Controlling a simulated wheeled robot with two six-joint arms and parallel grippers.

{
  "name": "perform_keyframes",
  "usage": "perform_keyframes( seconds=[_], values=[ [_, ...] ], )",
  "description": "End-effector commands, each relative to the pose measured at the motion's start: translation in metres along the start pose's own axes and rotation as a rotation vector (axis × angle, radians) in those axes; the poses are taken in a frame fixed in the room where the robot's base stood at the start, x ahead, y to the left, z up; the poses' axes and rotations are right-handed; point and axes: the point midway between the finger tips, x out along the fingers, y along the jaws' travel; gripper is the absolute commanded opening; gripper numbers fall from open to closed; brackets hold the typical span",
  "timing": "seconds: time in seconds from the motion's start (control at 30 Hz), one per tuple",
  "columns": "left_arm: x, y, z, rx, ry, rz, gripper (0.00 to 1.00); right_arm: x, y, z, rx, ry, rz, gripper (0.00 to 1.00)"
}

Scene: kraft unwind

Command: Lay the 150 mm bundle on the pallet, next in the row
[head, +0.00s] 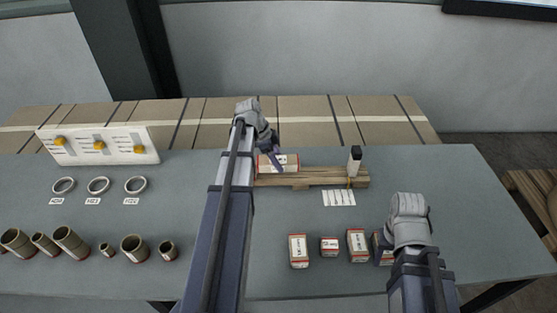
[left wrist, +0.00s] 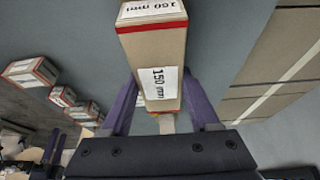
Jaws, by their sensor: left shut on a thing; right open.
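The 150 mm bundle is a brown block with white, red-edged labels, and in the left wrist view (left wrist: 158,55) it reads "150 mm". My left gripper (head: 276,160) is shut on it, one finger on each side. In the head view the bundle (head: 290,161) is at the left end of the wooden pallet (head: 315,177). I cannot tell whether it rests on the pallet or is just above it. My right gripper (head: 408,240) is open at the front right, over a bundle (head: 382,253) that it partly hides.
Several labelled bundles (head: 299,250) stand on the grey table's front. A white, black-topped item (head: 354,161) is at the pallet's right end, with a label card (head: 339,198) in front. Rings (head: 98,186), tubes (head: 70,242) and a white panel (head: 98,145) are left.

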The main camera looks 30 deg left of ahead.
Motion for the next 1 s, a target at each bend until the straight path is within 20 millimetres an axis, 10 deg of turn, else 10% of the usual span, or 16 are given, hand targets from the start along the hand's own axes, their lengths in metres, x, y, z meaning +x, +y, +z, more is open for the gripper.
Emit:
perform_keyframes(
  seconds=[1.0],
  values=[
    [0.033,0.000,0.014,0.000,0.000,0.000,0.00,0.036,-0.003,-0.002,0.000,0.000,0.000,0.50]
  ],
)
